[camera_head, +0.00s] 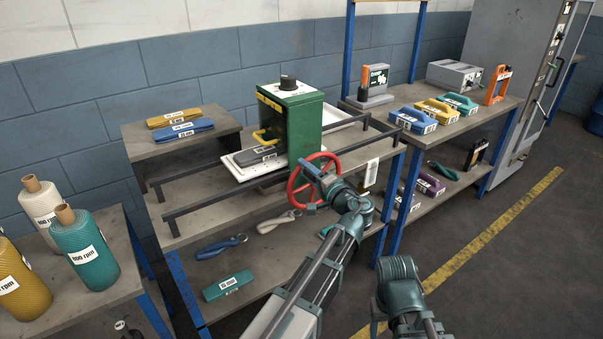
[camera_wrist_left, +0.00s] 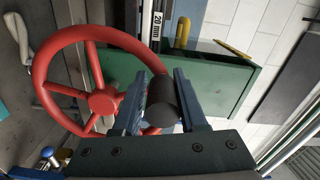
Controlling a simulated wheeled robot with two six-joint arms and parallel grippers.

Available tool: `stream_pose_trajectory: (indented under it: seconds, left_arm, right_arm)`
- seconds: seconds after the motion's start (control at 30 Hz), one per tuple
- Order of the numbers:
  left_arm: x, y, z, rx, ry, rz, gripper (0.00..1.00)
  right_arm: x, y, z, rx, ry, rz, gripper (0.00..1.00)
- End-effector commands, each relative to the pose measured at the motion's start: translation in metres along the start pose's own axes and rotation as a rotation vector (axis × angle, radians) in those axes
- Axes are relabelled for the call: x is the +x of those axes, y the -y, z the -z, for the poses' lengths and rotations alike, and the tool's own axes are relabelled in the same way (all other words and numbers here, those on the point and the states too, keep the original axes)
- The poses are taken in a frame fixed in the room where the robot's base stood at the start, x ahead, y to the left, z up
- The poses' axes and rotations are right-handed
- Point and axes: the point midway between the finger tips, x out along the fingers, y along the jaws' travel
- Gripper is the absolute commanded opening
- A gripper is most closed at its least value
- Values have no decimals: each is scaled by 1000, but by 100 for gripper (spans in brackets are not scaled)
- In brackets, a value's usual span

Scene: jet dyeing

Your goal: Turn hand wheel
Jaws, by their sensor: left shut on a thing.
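The red hand wheel (camera_head: 296,187) is on the front of the green machine (camera_head: 290,120), above the front edge of the middle bench. In the left wrist view the red wheel (camera_wrist_left: 38,85) shows its rim, hub and spokes on the left. The gripper hides part of the rim. My right arm shows at the lower right, but its gripper is out of view.
Dark rails (camera_head: 180,212) run along the bench beside the machine. A white tray (camera_head: 232,166) with a grey block is under it. Yarn cones (camera_head: 85,255) stand at the left. The floor at the right is clear.

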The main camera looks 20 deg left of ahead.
Motion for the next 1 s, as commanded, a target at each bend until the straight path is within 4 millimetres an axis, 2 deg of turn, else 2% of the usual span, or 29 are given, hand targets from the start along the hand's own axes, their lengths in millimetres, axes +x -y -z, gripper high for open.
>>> stream_pose_trajectory:
  seconds: [0.1, 0.47, 1.0]
  left_arm:
    - [2, 8, 11, 118, 6, 9, 0]
    - [2, 9, 44, 460, 7, 9, 0]
    - [2, -10, 90, 972, 6, 8, 0]
  right_arm:
    - [-8, -1, 0, 0, 0, 0, 64]
    - [-16, -2, -1, 0, 0, 0, 64]
    - [-7, -1, 0, 0, 0, 0, 64]
